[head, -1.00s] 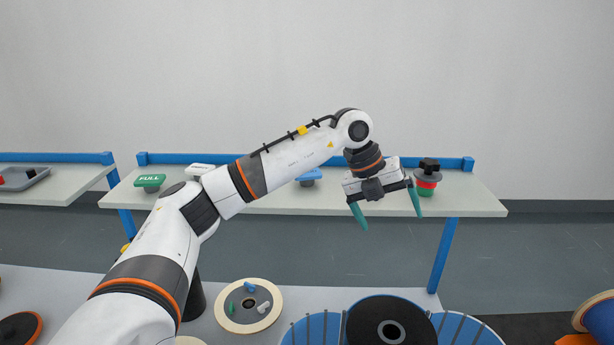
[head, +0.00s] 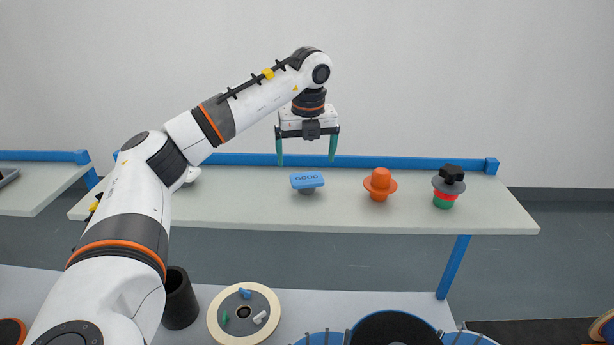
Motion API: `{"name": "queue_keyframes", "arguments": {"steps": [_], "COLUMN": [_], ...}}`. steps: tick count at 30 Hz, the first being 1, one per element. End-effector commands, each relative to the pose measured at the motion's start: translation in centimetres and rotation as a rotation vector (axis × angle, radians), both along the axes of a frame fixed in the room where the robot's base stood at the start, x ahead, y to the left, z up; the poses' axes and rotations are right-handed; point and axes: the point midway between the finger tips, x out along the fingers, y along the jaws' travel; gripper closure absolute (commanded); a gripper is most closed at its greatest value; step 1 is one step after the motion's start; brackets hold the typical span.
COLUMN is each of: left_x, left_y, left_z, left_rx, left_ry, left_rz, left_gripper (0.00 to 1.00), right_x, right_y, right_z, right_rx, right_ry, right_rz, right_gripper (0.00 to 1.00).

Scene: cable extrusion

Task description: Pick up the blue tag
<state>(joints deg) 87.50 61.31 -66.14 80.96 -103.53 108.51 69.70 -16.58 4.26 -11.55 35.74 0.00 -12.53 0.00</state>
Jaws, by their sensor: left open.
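The blue tag (head: 307,180), marked "GOOD", stands on a small dark base on the pale shelf (head: 230,208) in the head view. My left gripper (head: 307,160) is above the tag with its two green fingers pointing down. The fingers are open, one to each side of the tag in the picture, and hold nothing. The fingertips appear a little higher than the tag and apart from it. My right gripper is not in view.
On the shelf to the right stand an orange knob-shaped piece (head: 379,184) and a stack (head: 448,187) of black, grey, red and green parts. A blue rail (head: 410,163) runs along the shelf's back. Below are a cream-rimmed disc (head: 214,318) and a black cup (head: 180,300).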

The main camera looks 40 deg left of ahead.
Motion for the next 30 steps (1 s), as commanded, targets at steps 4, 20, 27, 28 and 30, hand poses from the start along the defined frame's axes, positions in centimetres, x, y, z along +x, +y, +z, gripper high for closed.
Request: {"name": "queue_keyframes", "arguments": {"steps": [4, 20, 27, 28, 30], "left_x": [0.2, 1.5, 1.5, 1.5, 1.5], "left_y": [0.3, 1.3, 1.3, 1.3, 1.3], "left_z": [-2.0, -7.6, -8.2, -8.2, -8.1], "left_rx": [0.000, -0.001, -0.001, -0.001, -0.001], "left_ry": [0.003, 0.001, -0.002, -0.002, -0.002], "left_rz": [0.000, 0.000, 0.000, 0.000, 0.000], "left_gripper": [0.04, 0.04, 0.04, 0.04, 0.12], "right_x": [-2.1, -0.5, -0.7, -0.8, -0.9], "right_y": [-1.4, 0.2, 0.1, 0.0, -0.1], "right_z": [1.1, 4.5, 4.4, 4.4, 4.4], "right_rx": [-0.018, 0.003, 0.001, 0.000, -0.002], "right_ry": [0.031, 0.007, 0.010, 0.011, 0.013], "right_rz": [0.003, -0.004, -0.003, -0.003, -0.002], "right_gripper": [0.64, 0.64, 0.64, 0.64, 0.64]}}
